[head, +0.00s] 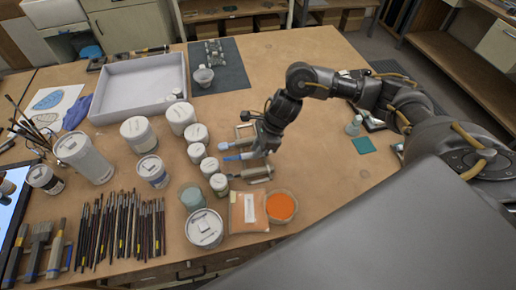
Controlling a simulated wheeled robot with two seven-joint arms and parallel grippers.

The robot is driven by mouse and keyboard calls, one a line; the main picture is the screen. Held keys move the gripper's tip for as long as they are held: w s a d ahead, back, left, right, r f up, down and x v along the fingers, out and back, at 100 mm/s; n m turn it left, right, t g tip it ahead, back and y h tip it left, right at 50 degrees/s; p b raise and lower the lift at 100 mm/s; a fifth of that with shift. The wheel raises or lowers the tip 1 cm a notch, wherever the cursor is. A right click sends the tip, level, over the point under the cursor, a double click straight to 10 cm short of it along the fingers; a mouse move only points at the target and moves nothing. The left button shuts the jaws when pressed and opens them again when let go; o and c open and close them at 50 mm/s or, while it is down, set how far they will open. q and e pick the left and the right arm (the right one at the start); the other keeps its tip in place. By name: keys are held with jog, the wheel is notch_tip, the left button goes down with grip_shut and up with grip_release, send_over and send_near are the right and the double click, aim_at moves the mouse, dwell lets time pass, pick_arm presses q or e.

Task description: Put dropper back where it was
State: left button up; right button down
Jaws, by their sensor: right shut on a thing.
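My right gripper (238,151) is low over the middle of the table, beside a row of small white-lidded jars, its fingers pointing left. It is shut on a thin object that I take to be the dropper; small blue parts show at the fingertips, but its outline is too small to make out. I cannot tell whether it touches the table or a jar. My left gripper is not in view.
White-lidded jars (198,152) stand just left of the gripper. A bowl of orange powder (281,206) and a bag of orange powder (247,211) lie nearer. Many brushes (122,225) lie at front left. A white tray (139,86) is behind. Table right of the bowl is clear.

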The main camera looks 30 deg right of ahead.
dwell(0.4)
jog(key=shift+b, duration=0.4)
jog(key=shift+f+b, duration=0.3)
jog(key=shift+b, duration=0.15)
dwell(0.8)
jog(key=c, duration=1.2)
grip_release()
jog(key=shift+r, duration=0.1)
